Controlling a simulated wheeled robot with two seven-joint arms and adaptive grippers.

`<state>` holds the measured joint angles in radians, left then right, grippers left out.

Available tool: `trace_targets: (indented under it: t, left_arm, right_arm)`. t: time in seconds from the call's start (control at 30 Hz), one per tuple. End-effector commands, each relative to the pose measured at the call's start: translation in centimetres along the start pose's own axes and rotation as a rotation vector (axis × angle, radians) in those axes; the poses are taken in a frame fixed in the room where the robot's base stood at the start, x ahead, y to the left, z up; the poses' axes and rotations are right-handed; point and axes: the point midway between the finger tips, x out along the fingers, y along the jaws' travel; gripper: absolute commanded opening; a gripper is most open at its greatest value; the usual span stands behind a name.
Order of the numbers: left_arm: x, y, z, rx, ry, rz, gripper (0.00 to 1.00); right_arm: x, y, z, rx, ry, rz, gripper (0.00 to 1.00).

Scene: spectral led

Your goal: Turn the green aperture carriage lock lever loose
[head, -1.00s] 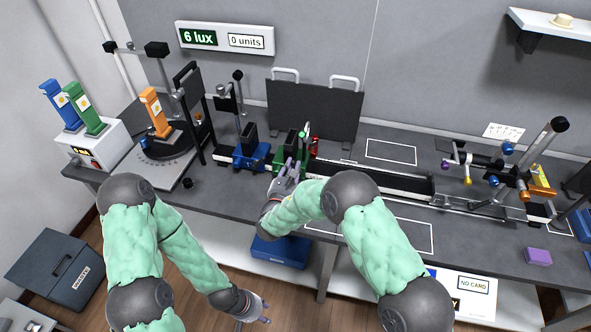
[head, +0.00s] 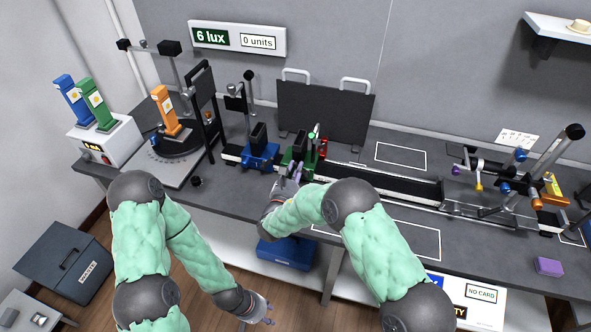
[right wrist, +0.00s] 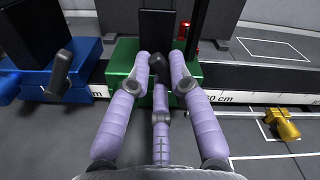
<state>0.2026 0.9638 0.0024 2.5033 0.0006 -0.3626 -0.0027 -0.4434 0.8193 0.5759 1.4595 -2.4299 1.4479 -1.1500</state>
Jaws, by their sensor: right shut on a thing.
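The green aperture carriage (head: 298,160) sits on the black optical rail; it also shows in the right wrist view (right wrist: 122,62). Its lock lever, with a dark knob (right wrist: 158,66), stands at the carriage's front between my finger tips. My right gripper (right wrist: 159,64) is shut on the lever, with lilac fingers on both sides and a third finger below. In the head view my right gripper (head: 287,184) is at the front of the carriage and hides the lever. My left gripper (head: 263,310) hangs low in front of the bench, away from the carriage; its finger opening is too small to judge.
A blue carriage (head: 260,158) with its own dark lever (right wrist: 62,70) stands just left on the rail. A red part (right wrist: 190,30) is close behind right. A yellow part (right wrist: 283,124) lies right of my fingers. The sign (head: 237,38) reads 6 lux, 0 units.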

Motion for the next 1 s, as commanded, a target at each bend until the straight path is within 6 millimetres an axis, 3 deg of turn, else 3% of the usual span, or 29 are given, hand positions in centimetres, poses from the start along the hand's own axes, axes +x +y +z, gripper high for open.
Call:
trace_targets:
  t: [0.2, 0.23, 0.3, 0.73, 1.0]
  left_arm:
    - [0.0, 0.0, 0.0, 0.0, 0.0, 0.0, 0.4]
    - [0.0, 0.0, 0.0, 0.0, 0.0, 0.0, 0.4]
    - [0.0, 0.0, 0.0, 0.0, 0.0, 0.0, 0.4]
    - [0.0, 0.0, 0.0, 0.0, 0.0, 0.0, 0.4]
    - [0.0, 0.0, 0.0, 0.0, 0.0, 0.0, 0.4]
  right_arm:
    - [0.0, 0.0, 0.1, -0.001, -0.003, 0.001, 0.0]
    - [0.0, 0.0, 0.1, -0.001, -0.003, 0.001, 0.26]
    - [0.0, 0.0, 0.1, -0.001, -0.002, 0.001, 0.45]
    - [-0.6, 0.1, 0.1, -0.001, -0.002, 0.002, 0.45]
    - [-5.0, 0.1, 0.2, -0.002, -0.004, 0.004, 0.45]
